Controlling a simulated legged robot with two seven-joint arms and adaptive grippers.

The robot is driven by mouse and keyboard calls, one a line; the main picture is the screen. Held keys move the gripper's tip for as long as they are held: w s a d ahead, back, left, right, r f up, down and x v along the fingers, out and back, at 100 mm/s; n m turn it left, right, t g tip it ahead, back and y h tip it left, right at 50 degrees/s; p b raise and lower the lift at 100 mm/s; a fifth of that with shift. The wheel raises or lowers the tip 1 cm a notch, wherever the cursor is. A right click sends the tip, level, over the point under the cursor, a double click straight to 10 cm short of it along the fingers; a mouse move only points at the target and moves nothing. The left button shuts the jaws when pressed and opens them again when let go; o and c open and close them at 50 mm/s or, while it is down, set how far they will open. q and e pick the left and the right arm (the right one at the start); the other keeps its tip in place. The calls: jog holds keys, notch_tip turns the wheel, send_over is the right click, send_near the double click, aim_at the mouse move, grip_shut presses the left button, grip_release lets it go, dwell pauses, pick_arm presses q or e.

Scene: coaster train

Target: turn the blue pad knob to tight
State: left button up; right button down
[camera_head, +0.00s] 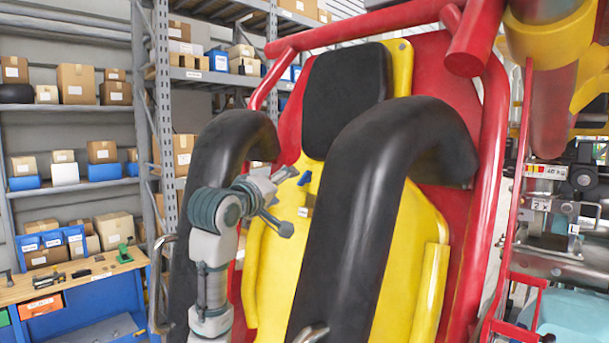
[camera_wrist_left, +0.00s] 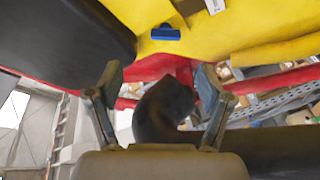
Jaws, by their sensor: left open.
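The blue pad knob (camera_head: 304,178) is small and sits on the yellow seat back (camera_head: 322,187), below the black headrest (camera_head: 346,88). It also shows in the left wrist view as a blue piece (camera_wrist_left: 165,33) on the yellow surface, near the top edge. My left gripper (camera_head: 287,203) is just left of the knob in the head view, between the two black restraint arms. In the left wrist view its fingers (camera_wrist_left: 160,80) are spread with nothing held, and the knob lies above them, not between them. Which setting the knob is at cannot be read. My right gripper is not in view.
The thick black restraint arms (camera_head: 352,215) (camera_head: 218,150) curve forward on both sides of my left arm. A red tube frame (camera_head: 490,190) surrounds the seat. Shelves with boxes (camera_head: 75,85) and a blue workbench (camera_head: 90,300) stand at left.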

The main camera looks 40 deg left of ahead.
aim_at(301, 178)
pick_arm(q)
jog(key=p+x, duration=0.1)
jog(key=x, duration=0.3)
jog(key=p+x, duration=0.2)
jog(key=x, duration=0.2)
jog(key=p+x, duration=0.1)
jog(key=x, duration=0.3)
jog(key=shift+s+a+f, duration=0.1)
jog(key=shift+a+f, duration=0.2)
jog(key=shift+a, duration=0.1)
jog(key=shift+d+r, duration=0.1)
jog(key=shift+d, duration=0.2)
jog(key=c, duration=0.8)
jog(key=shift+s+a, duration=0.15)
jog(key=c, duration=0.4)
jog(key=shift+o, duration=0.3)
jog(key=shift+a+r, duration=0.1)
jog(key=shift+a, duration=0.25)
jog(key=shift+d, duration=0.1)
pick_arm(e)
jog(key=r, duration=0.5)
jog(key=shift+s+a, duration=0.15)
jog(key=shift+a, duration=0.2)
